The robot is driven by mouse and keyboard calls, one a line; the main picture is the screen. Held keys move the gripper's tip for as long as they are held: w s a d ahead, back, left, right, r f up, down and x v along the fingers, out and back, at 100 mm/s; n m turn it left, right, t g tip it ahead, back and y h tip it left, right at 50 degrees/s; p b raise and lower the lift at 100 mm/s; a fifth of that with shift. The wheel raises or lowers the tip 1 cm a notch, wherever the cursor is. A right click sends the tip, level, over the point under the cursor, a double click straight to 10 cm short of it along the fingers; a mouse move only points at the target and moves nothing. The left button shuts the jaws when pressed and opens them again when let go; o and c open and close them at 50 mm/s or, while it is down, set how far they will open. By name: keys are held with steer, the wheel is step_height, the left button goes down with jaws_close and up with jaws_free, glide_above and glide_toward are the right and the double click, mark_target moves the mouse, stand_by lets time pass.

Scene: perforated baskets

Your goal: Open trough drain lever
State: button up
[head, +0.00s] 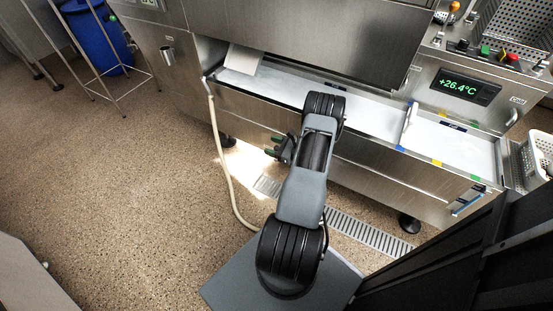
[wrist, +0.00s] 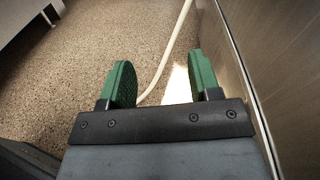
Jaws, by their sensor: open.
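The long steel trough (head: 255,113) runs across the middle of the head view, with pale liquid or a white bed along its top. A small blue-edged handle (head: 467,203) sits low on its front at the right; I cannot tell whether this is the drain lever. My gripper (head: 280,146) is beside the trough's front, partly hidden by my arm. In the wrist view, its green fingers (wrist: 162,80) are apart with nothing between them. A steel wall (wrist: 262,80) stands close at their right. No lever shows in the wrist view.
A pale hose (head: 222,160) hangs from the trough's left end to the floor. A floor drain grate (head: 365,233) lies below the trough. A temperature display (head: 465,87) and a white basket (head: 541,150) are at the right. Speckled floor (head: 110,200) is open at left.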

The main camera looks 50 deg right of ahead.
mark_target(277, 148)
steer(key=s+d+f+m+t+h+b, duration=0.1)
steer(key=s+d+f+m+h+b, duration=0.2)
steer(key=f, duration=0.4)
steer(key=s+d+f+m+t+h, duration=0.1)
steer(key=s+d+f+m+h, duration=0.35)
steer(key=f, duration=0.25)
steer(key=w+b, duration=0.1)
steer(key=w, duration=0.3)
steer(key=w+b, duration=0.1)
steer(key=w, duration=0.3)
steer(key=w+b, duration=0.1)
steer(key=w, duration=0.3)
steer(key=shift+d+b, duration=0.4)
steer(key=shift+w+d+h, duration=0.1)
steer(key=shift+w+h, duration=0.15)
steer(key=shift+w, duration=0.45)
steer(key=shift+c, duration=0.4)
jaws_close()
